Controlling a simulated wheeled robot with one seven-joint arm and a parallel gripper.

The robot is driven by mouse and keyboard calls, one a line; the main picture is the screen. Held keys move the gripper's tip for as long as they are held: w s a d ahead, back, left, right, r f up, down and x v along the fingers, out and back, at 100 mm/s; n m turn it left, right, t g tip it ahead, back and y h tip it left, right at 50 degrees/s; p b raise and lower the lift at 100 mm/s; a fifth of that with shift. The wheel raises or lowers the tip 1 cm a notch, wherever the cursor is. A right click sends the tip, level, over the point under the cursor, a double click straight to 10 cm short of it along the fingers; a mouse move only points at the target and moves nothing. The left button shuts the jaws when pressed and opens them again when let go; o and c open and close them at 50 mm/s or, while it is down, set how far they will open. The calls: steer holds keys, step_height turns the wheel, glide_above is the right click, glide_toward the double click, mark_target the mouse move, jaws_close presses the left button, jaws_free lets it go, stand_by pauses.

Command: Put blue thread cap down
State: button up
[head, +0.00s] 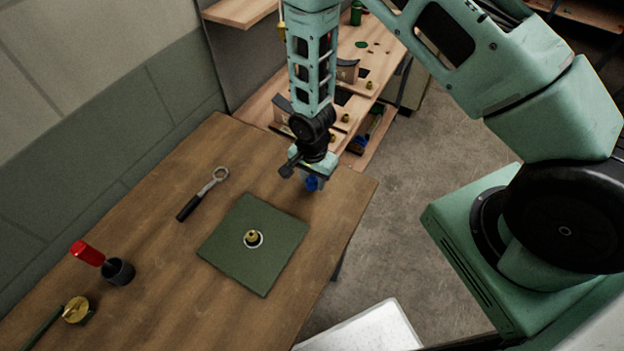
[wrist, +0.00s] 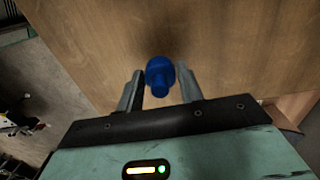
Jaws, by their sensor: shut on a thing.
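The blue thread cap (wrist: 158,73) sits between the fingers of my gripper (wrist: 160,88) in the wrist view. My gripper is shut on it. In the head view the blue cap (head: 311,184) shows just below my gripper (head: 308,178), over the far right part of the wooden table (head: 150,215). Bare table top lies under the cap in the wrist view; I cannot tell the exact height of the gap.
A green mat (head: 230,261) with a brass fitting (head: 252,237) lies nearer on the table. Wooden shelves (head: 262,100) stand behind.

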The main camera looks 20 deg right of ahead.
steer(key=shift+f, duration=1)
steer(key=shift+f, duration=0.25)
steer(key=o, duration=1)
steer(key=shift+r, duration=0.1)
steer(key=shift+r, duration=0.1)
